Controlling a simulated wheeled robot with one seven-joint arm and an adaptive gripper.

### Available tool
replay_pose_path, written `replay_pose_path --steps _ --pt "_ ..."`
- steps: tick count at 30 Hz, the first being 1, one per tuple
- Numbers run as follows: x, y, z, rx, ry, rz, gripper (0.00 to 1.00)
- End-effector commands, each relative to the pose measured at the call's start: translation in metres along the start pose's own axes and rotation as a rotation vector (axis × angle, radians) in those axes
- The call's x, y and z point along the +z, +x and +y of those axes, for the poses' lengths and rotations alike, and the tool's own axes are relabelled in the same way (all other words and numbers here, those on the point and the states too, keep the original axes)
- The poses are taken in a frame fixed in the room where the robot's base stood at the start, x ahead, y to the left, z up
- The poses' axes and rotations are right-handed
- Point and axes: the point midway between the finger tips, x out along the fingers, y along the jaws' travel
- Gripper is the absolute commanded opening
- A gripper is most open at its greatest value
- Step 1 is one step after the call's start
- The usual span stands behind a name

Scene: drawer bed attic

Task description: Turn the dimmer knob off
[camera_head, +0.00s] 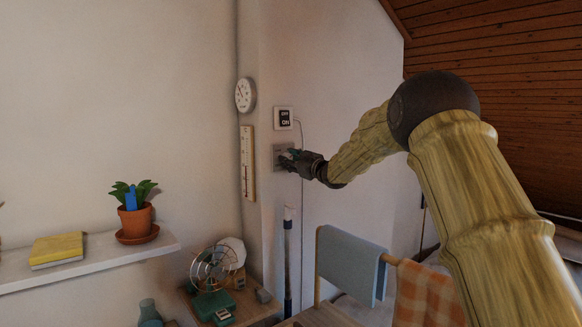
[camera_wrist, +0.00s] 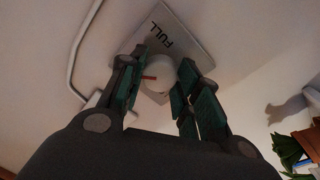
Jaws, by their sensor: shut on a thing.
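The dimmer's square plate (camera_head: 277,150) is on the wall below a small OFF/ON panel (camera_head: 284,118). In the wrist view the pale plate (camera_wrist: 190,22) shows the word FULL. The round white knob (camera_wrist: 158,68) has a red pointer mark facing left in that view. My gripper (camera_head: 289,158) is at the plate and hides most of it in the head view. In the wrist view my gripper (camera_wrist: 162,76) has its green-padded fingers on both sides of the knob, shut on it.
A round dial (camera_head: 246,95) and a thermometer strip (camera_head: 248,162) hang left of the dimmer. Below are a fan (camera_head: 212,268) on a small table, a dark upright pole (camera_head: 288,255) and a rail with a blue cloth (camera_head: 350,264). A shelf (camera_head: 95,260) bears a potted plant.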

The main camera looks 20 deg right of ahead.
Motion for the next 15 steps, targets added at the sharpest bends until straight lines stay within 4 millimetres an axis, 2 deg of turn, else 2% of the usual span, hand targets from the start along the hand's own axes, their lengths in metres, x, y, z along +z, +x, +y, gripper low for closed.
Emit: replay_pose_path --steps 15 --pt "0.0043 -0.0001 -0.0016 -0.028 -0.492 0.019 0.09"
